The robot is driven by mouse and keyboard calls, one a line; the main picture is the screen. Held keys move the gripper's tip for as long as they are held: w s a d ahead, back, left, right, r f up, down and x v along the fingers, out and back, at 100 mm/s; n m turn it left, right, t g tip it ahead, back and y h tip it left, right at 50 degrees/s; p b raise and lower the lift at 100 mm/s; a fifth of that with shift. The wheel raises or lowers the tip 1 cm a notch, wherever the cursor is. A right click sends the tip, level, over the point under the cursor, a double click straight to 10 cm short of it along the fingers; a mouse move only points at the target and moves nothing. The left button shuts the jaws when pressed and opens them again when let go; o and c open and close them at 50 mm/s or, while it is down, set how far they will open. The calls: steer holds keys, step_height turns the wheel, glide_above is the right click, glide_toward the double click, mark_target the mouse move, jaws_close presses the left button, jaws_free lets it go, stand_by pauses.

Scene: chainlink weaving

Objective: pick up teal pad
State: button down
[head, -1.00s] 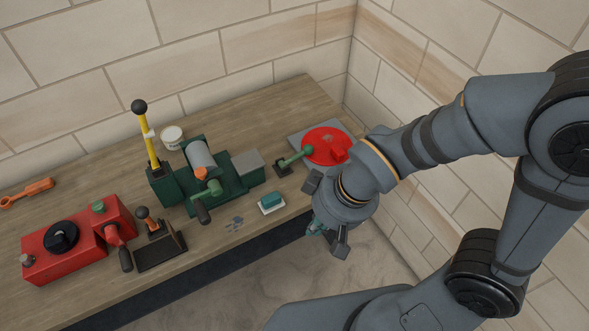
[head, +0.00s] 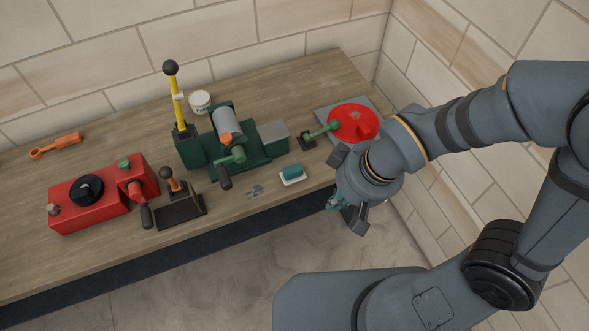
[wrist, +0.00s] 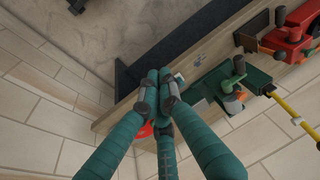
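The teal pad (head: 293,171) sits on a small white base (head: 293,180) near the front edge of the workbench. My gripper (head: 337,203) is to the right of the pad, off the bench's front edge and apart from it. In the wrist view the teal fingers of my gripper (wrist: 160,92) come together at their grey tips, with nothing seen between them. A small white bit (wrist: 179,78) just right of the tips may be the pad's base; the pad itself is not clear there.
A green machine (head: 190,153) with a roller stands left of the pad. A red disc (head: 350,122) on a grey plate lies behind my gripper. A red box (head: 95,205) and a black stand (head: 180,212) are farther left. Tiled walls close in behind and right.

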stand_by(0.4)
steer(key=c, duration=1.1)
jaws_free()
steer(key=shift+a, duration=0.1)
